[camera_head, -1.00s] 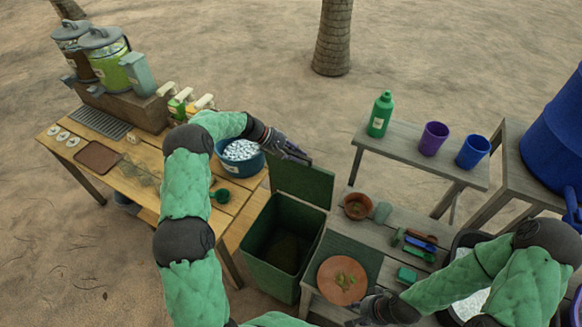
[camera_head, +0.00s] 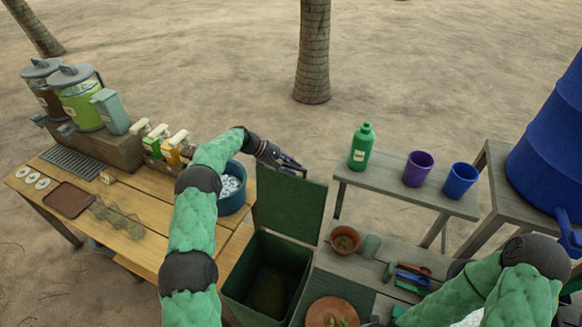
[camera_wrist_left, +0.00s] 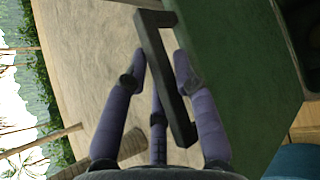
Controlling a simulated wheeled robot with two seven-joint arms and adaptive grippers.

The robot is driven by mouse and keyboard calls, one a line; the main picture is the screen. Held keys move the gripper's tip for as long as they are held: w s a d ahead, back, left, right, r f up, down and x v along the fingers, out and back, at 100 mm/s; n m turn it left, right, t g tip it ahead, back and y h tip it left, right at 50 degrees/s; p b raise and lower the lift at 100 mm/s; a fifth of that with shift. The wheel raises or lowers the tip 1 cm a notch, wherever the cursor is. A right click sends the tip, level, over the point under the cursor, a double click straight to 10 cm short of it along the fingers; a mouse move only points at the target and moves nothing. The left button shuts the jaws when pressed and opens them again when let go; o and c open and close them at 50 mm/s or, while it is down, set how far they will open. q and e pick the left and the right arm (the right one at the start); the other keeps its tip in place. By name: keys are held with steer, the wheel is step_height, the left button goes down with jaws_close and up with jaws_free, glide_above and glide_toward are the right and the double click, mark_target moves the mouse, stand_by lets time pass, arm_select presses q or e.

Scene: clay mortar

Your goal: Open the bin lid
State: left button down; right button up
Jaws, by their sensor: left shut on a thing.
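The dark green bin (camera_head: 286,252) stands between the wooden table and the grey bench, its mouth uncovered and its inside showing. Its lid (camera_head: 290,208) is raised, standing nearly upright at the far rim. My left gripper (camera_head: 292,167) is at the lid's top edge. In the left wrist view, the fingers of my left gripper (camera_wrist_left: 160,68) are shut on the dark bar handle (camera_wrist_left: 155,45), with the green lid (camera_wrist_left: 235,65) beside it. My right forearm shows at lower right of the head view, but its gripper is out of frame.
A blue bowl (camera_head: 234,191) of pale pieces stands on the wooden table (camera_head: 133,243), close beside my left arm. A terracotta plate (camera_head: 331,311) and small pot (camera_head: 345,239) are on the grey bench right of the bin. Sand behind the lid is open.

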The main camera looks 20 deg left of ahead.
arm_select(q)
steer(key=shift+s+d+f, duration=0.2)
steer(key=shift+d+f, duration=0.05)
steer(key=c, duration=1.1)
jaws_free()
steer(key=shift+w+a+r, duration=0.1)
steer(key=shift+a+r, duration=0.2)
steer(key=v, duration=1.1)
steer(key=shift+a+r, duration=0.1)
